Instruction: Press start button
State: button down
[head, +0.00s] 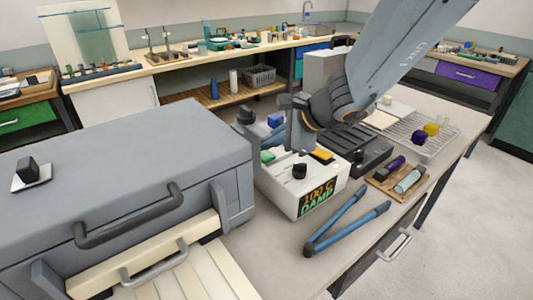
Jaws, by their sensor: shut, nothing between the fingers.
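A white control box (283,197) stands on the bench, with a lit display (318,196) reading "100 C DAMP" on its front. Its top carries a green button (267,157), a yellow button (321,155) and a black knob (300,171). No label tells me which button is start. My gripper (299,148) points down over the back of the box top, between the green and yellow buttons. It is shut and empty. I cannot tell whether the fingertips touch the box. The fingers hide part of the box top.
A large grey lidded case (130,165) with handles stands close on the left. Blue tongs (345,225) lie in front of the box. To the right are a wooden tray (381,187) with two capped vials, a dark device (362,158) and a wire rack (410,135).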

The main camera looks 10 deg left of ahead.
aim_at(270, 157)
jog(key=shift+r, duration=0.1)
notch_tip(270, 157, up, 5)
jog(key=p, duration=0.4)
dwell(0.8)
jog(key=s+d+n+g+h+p, duration=0.1)
jog(key=s+d+n+h+p, duration=0.3)
jog(key=d, duration=1.1)
jog(key=s+d+n+g+h+p, duration=0.1)
jog(key=s+d+n+h+p, duration=0.3)
jog(key=s+d+n, duration=0.6)
jog(key=s+d, duration=0.1)
jog(key=d, duration=0.5)
jog(key=shift+s+d+n, duration=0.2)
jog(key=shift+s+n, duration=0.05)
jog(key=shift+n, duration=0.15)
